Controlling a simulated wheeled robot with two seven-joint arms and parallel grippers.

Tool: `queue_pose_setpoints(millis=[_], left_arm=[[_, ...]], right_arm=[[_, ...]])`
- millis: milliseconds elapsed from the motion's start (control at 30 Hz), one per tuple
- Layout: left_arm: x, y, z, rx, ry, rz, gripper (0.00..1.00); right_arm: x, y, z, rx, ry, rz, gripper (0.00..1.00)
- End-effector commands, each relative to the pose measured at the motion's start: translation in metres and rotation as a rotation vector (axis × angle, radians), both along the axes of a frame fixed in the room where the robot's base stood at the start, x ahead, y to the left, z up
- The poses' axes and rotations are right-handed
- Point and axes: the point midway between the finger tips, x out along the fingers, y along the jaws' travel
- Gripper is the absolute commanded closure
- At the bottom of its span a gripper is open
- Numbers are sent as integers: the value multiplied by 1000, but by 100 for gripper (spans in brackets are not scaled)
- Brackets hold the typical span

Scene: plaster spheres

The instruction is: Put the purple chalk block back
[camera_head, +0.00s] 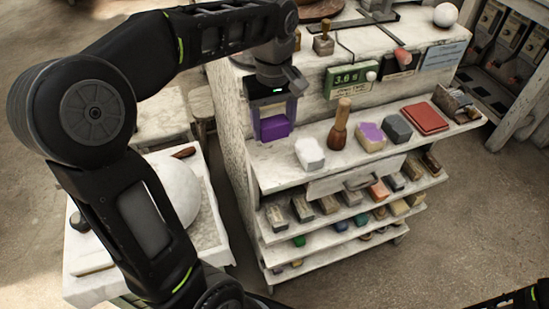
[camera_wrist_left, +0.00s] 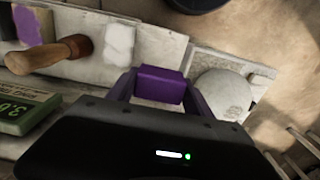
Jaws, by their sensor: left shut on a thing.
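The purple chalk block (camera_head: 274,127) is at the left end of the white stand's top shelf (camera_head: 278,178). My left gripper (camera_head: 272,112) comes down over it and is shut on it. In the left wrist view the purple block (camera_wrist_left: 160,86) sits between the two fingers, with the shelf edge just beyond. I cannot tell whether the block touches the shelf. My right gripper is not clearly in view; a dark arm part of mine shows at the bottom right.
A white sphere (camera_head: 178,193) rests on a lower table at left. Lower shelves hold several small blocks.

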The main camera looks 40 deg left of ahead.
Motion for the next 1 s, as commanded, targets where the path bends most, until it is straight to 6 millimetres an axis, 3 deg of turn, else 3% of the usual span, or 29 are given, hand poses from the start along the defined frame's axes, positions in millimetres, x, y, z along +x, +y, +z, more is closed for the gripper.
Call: queue_pose_setpoints(millis=[333, 733, 1000], left_arm=[[0, 0, -54, 0, 2, 0, 79], [0, 0, -62, 1, 1, 0, 79], [0, 0, -94, 0, 1, -1, 79]], right_arm=[[0, 0, 5, -2, 2, -1, 64], [-1, 0, 5, -2, 2, -1, 64], [-1, -1, 8, -3, 3, -1, 64]])
